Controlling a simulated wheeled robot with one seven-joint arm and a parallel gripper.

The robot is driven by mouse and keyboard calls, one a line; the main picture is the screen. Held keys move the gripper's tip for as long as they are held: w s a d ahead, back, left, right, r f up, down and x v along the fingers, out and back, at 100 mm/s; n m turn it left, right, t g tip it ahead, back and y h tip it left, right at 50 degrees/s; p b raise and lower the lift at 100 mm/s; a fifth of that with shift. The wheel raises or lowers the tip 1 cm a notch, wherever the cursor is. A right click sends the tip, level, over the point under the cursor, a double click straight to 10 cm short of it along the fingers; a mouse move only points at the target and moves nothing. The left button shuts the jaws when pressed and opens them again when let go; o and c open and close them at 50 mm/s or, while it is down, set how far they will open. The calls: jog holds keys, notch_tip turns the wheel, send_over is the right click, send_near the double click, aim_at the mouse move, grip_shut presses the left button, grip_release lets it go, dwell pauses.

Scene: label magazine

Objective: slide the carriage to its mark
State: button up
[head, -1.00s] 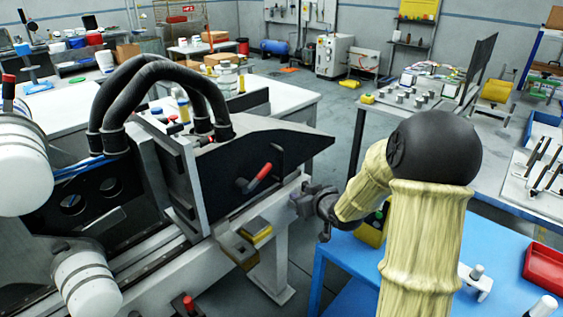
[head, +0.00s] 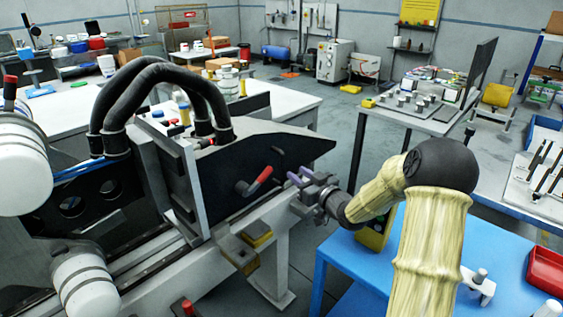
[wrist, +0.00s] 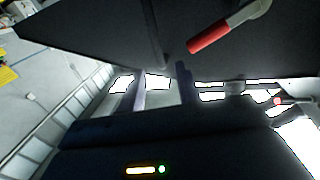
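The carriage (head: 205,175) is a dark upright plate assembly on a pale rail (head: 268,210), at the left of the head view. A red-handled lever (head: 262,177) sticks out of its side; the red handle also shows in the wrist view (wrist: 209,37). My gripper (head: 299,177) is just right of the lever, beside the carriage's side plate, and apart from the handle. In the wrist view its two fingers (wrist: 163,88) stand apart with nothing between them, below the handle. I cannot make out the mark.
Two thick black hoses (head: 165,72) arch over the carriage. A blue table (head: 350,275) is under my arm, with a red tray (head: 546,270) at its right. Grey floor lies between the benches.

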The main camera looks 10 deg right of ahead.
send_over(282, 182)
jog(key=shift+w+p, duration=0.35)
jog(key=shift+w, duration=0.05)
grip_shut()
